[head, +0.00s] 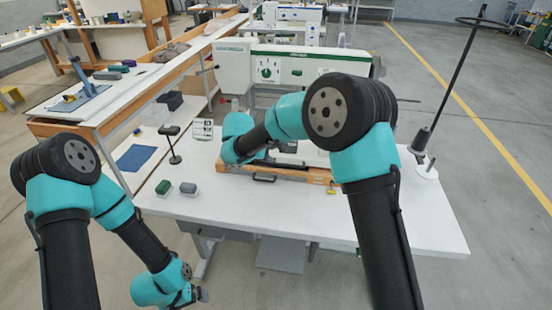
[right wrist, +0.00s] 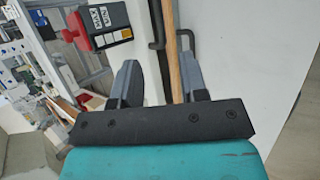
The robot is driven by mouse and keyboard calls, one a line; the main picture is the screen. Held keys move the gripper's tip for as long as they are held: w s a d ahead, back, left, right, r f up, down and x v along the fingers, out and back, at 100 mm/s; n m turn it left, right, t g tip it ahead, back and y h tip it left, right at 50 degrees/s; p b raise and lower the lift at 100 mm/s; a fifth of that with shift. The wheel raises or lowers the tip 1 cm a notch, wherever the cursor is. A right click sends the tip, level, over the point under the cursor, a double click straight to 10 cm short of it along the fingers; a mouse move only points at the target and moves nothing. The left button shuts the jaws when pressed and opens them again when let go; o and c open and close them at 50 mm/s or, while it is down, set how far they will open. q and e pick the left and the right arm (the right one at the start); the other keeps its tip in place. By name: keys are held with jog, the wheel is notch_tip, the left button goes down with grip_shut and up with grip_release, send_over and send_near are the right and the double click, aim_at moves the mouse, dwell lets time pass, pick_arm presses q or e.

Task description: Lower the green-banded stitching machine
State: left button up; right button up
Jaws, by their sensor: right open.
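The stitching machine (head: 300,62) is white with a green band along its upper body. It stands at the back of the white table (head: 300,215), its lower part largely hidden by my right arm. A wooden base (head: 290,186) with a dark handle (head: 265,179) shows below it. My right gripper is over this base, mostly hidden by its arm in the head view. In the right wrist view my right gripper (right wrist: 158,65) is open, with a wooden strip (right wrist: 173,50) and a dark bar (right wrist: 156,30) between or behind its fingers; contact is unclear. My left gripper (head: 200,295) hangs low before the table.
Green (head: 163,187) and grey (head: 188,188) small items sit at the table's left front. A tall thread stand (head: 430,140) rises at the right. The table's right front is mostly clear.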

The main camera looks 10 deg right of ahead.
jog(key=v, duration=0.5)
jog(key=shift+r, duration=0.1)
